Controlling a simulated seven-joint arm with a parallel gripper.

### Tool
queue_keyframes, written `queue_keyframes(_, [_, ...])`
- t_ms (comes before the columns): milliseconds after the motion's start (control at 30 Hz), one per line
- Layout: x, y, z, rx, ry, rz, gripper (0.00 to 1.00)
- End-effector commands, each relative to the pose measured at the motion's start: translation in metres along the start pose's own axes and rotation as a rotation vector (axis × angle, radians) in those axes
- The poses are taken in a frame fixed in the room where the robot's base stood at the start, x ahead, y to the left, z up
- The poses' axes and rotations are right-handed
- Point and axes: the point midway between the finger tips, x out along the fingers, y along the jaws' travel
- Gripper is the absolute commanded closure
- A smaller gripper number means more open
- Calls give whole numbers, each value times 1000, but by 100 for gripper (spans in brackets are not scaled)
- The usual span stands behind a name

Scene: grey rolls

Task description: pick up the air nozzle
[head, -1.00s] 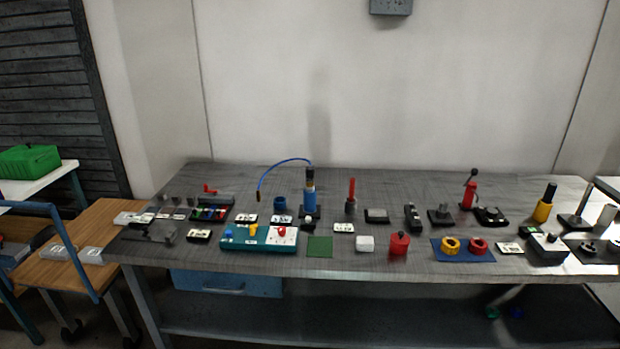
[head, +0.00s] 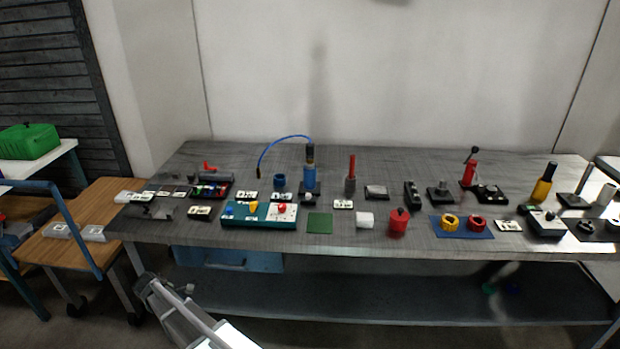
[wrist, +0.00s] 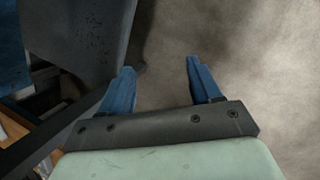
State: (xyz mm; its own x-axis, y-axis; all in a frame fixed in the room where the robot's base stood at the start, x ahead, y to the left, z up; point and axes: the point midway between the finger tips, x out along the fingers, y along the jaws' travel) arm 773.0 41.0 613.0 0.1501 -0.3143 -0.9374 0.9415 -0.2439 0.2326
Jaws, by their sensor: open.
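An upright blue cylinder (head: 310,178) with a dark and orange top stands at the back middle of the table in the head view. A thin blue hose (head: 284,138) arches from its top to the left and hangs down. This looks like the air nozzle, but it is too small to be sure. My gripper (wrist: 161,68) is open and empty in the wrist view, its two blue fingers apart over bare floor. The nozzle is not in the wrist view. In the head view my arm shows low in front of the table, well away from the blue cylinder.
The grey table (head: 380,240) holds many small items. A teal board (head: 240,219), a green square (head: 320,223) and a red canister (head: 398,224) lie along its front. A red rod (head: 351,168) stands right of the cylinder. A shelf (head: 380,296) runs below the tabletop.

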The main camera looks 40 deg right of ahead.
Motion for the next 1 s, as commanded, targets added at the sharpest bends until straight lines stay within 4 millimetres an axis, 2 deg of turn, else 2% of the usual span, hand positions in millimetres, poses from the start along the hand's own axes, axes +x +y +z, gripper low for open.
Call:
queue_keyframes(33, [-16, 26, -9, -40, 1, 35, 36])
queue_keyframes(167, [-60, 78, -23, -152, -6, 120, 36])
queue_keyframes(300, [-113, 132, -36, -269, -23, 209, 36])
queue_keyframes(500, [-196, 201, -50, -426, -66, 329, 36])
queue_keyframes(667, [-253, 244, -48, -521, -105, 392, 36])
queue_keyframes(767, [-282, 267, -40, -563, -127, 413, 36])
queue_keyframes(867, [-306, 291, -24, -597, -149, 420, 36])
queue_keyframes(1000, [-321, 326, 28, -618, -167, 378, 36])
